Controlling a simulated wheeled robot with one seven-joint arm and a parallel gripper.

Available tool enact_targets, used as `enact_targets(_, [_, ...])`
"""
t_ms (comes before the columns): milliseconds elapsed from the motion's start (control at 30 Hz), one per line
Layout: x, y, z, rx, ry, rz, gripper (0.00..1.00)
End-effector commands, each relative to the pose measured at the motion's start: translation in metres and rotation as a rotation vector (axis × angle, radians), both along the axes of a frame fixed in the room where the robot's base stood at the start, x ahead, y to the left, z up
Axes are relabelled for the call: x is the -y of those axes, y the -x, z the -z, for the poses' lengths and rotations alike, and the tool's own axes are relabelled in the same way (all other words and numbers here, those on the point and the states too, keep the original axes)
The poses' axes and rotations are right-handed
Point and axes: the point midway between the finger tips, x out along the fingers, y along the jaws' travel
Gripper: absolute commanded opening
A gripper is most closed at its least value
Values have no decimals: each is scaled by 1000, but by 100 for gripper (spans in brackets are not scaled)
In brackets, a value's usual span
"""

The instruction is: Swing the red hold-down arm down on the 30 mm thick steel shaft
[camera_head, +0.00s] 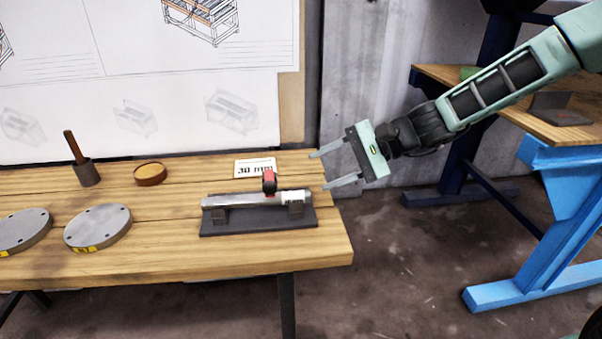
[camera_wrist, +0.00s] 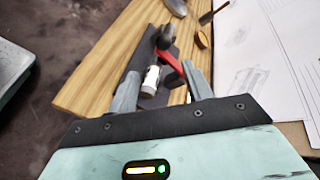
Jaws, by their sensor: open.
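The steel shaft (camera_head: 235,199) lies lengthwise on supports on a dark base plate (camera_head: 250,230) near the right end of the wooden bench. Its pale, labelled end (camera_wrist: 150,80) faces my gripper in the wrist view. The red hold-down arm (camera_head: 269,177) stands up above the shaft, with a black part on it. In the wrist view the red arm (camera_wrist: 172,63) shows between my fingers, partly hidden by one. My gripper (camera_head: 320,171) is open and empty, in the air off the bench's right end, to the right of the shaft. Its spread fingers also show in the wrist view (camera_wrist: 160,70).
A card reading "30 mm" (camera_head: 255,168) is behind the shaft. To the left are two grey discs (camera_head: 98,227), a round brown dish (camera_head: 150,174) and a wooden-handled tool (camera_head: 87,172). A blue-framed bench (camera_head: 550,225) stands at right. Open floor lies between the benches.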

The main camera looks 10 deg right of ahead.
Motion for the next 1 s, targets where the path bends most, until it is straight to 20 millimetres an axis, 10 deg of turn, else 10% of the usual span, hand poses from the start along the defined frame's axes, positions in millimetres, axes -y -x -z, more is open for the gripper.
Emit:
enact_targets(667, [18, 9, -9, 3, 20, -26, 50])
enact_targets(1000, [-39, 134, 20, 144, 430, -506, 50])
